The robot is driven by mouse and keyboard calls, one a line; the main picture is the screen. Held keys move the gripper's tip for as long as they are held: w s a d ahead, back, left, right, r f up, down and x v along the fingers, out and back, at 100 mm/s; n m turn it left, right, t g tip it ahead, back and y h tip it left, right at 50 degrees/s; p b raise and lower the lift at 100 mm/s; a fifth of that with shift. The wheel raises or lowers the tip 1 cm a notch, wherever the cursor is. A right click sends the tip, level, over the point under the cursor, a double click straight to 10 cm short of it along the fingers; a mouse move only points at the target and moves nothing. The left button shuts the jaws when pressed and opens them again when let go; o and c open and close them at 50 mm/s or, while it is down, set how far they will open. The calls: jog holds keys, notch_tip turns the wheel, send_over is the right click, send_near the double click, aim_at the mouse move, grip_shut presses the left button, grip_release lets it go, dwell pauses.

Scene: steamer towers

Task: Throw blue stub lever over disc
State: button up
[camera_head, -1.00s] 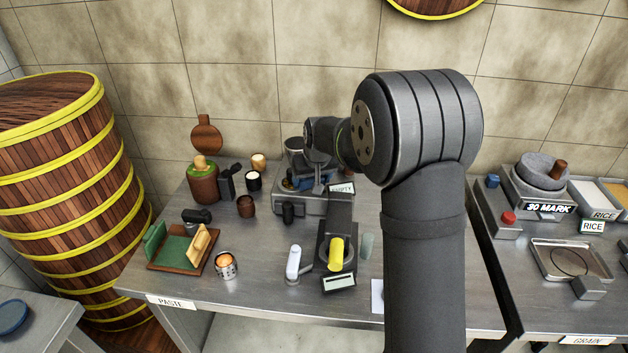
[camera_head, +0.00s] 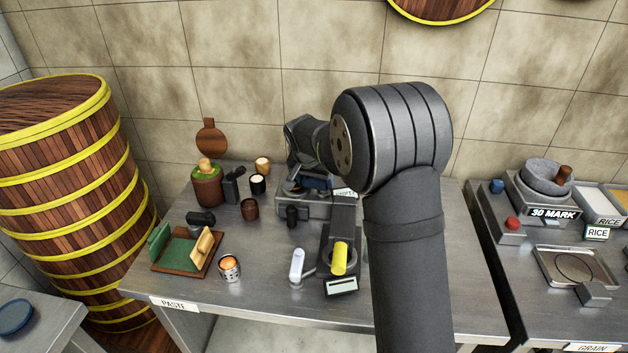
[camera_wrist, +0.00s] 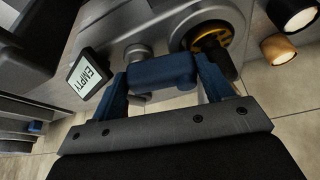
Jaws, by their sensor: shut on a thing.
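The blue stub lever (camera_wrist: 158,76) lies across the wrist view as a short dark blue cylinder. My gripper (camera_wrist: 165,68) is shut on it, with one blue finger at each end. The disc (camera_wrist: 209,39), dark with a yellow-gold rim, sits in a round metal housing just beyond the lever, partly hidden by it and the right finger. In the head view, my gripper (camera_head: 312,180) is at the grey machine (camera_head: 290,207) at the back of the table, and my arm covers part of it.
An "EMPTY" sign (camera_wrist: 88,74) stands beside the machine. Candles (camera_head: 257,184), a brown cup (camera_head: 250,208) and a green-topped pot (camera_head: 207,188) stand left of it. A yellow roller (camera_head: 340,258) and white lever (camera_head: 297,264) are in front.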

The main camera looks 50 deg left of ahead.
jog(key=shift+w+a, duration=0.1)
jog(key=shift+w, duration=0.15)
jog(key=o, duration=1)
jog(key=shift+s, duration=0.1)
jog(key=shift+s+r, duration=0.15)
jog(key=shift+r, duration=0.35)
jog(key=v, duration=0.7)
jog(key=shift+d, duration=0.25)
